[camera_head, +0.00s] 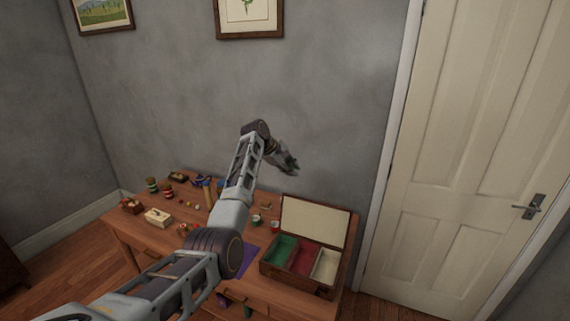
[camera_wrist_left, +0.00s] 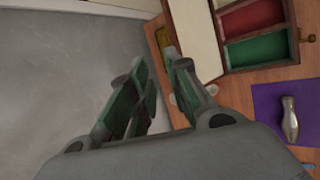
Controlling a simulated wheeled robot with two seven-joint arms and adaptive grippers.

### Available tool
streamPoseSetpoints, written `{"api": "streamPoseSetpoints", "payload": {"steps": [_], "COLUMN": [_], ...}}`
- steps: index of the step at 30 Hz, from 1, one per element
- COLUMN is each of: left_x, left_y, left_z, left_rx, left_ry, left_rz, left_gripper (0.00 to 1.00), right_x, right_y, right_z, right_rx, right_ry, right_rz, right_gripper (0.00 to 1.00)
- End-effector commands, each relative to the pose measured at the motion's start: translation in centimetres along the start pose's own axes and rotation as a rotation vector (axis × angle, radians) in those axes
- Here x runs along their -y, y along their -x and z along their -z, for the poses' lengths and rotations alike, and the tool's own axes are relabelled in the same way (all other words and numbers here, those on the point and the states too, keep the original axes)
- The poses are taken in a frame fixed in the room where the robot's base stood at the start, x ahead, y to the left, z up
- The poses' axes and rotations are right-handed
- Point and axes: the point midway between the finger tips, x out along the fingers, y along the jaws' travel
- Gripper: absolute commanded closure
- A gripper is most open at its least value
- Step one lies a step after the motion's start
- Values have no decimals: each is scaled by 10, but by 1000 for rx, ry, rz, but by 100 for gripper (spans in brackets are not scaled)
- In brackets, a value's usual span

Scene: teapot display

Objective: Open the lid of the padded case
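The padded case (camera_head: 291,285) is a wooden box at the right end of the table, with green, red and cream compartments. Its lid (camera_head: 312,222) stands raised at the back, cream lining facing forward. In the left wrist view the lid (camera_wrist_left: 196,38) is partly cut off, and the green compartment (camera_wrist_left: 256,50) shows beside it. My left gripper (camera_head: 291,165) is above and behind the lid, near the wall, apart from it. In the left wrist view its fingers (camera_wrist_left: 156,60) are spread with nothing between them. My right gripper is out of view.
The wooden table (camera_head: 125,229) carries a cream box (camera_head: 158,217), small jars (camera_head: 152,185) and a purple cloth (camera_wrist_left: 275,105) with a metal-looking object on it. The grey wall is behind, and a white door (camera_head: 480,150) is at right.

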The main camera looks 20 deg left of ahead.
Motion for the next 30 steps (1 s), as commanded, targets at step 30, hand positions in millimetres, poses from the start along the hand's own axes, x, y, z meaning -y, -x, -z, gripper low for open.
{"api": "streamPoseSetpoints", "payload": {"steps": [30], "left_x": [8], "left_y": [35], "left_z": [4], "left_rx": [0], "left_ry": [6], "left_rz": [12], "left_gripper": [100], "right_x": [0], "right_y": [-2], "right_z": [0], "right_rx": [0], "right_ry": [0], "right_rz": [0], "right_gripper": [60]}}
